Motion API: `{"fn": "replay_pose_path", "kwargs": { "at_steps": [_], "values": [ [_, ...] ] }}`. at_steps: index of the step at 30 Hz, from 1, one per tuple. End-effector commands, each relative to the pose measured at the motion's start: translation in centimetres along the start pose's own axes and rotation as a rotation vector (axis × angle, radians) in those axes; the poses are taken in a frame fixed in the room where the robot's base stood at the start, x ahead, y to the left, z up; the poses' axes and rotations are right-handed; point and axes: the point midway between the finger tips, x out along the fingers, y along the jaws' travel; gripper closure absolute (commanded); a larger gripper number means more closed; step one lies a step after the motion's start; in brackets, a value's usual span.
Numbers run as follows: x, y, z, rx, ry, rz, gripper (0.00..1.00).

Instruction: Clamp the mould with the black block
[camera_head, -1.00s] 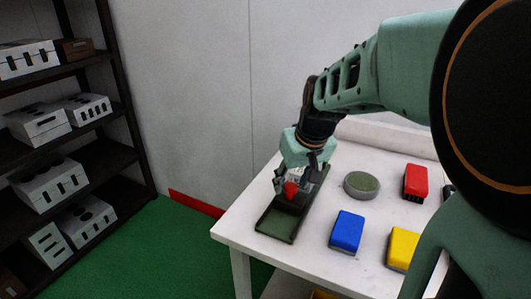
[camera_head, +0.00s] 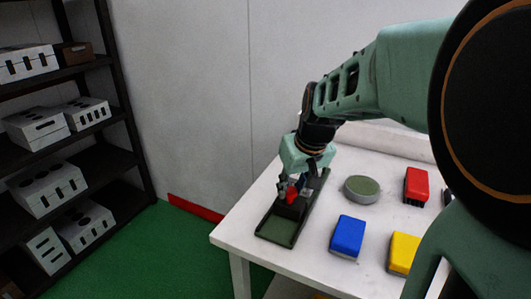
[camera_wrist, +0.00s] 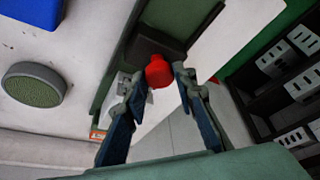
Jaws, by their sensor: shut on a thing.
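A long dark tray with a green floor (camera_head: 275,232) lies along the left side of the white table. A black block (camera_head: 291,208) with a red knob (camera_head: 292,196) sits across the tray. My gripper (camera_head: 289,190) points down at the block, its fingers at the red knob. In the wrist view my gripper (camera_wrist: 157,85) has its two blue-padded fingers on either side of the red knob (camera_wrist: 158,71). It is shut on the knob. I cannot make out the mould clearly; the gripper and wrist cover the tray's far part.
A round grey-green disc (camera_head: 362,188), a blue block (camera_head: 347,237), a red block (camera_head: 416,186) and a yellow block (camera_head: 403,252) stand right of the tray. A dark shelf (camera_head: 100,153) with white boxes stands at the left. White table is bare between these things.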

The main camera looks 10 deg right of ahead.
Motion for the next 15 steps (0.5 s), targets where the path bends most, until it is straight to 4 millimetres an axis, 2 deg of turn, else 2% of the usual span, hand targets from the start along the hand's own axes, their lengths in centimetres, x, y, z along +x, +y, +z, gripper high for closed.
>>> {"fn": "replay_pose_path", "kwargs": {
  "at_steps": [9,15],
  "values": [
    [0.7,2.1,-2.0,0.001,0.002,0.001,1.0],
    [0.8,2.2,-2.1,0.001,0.003,0.002,1.0]
  ]
}}
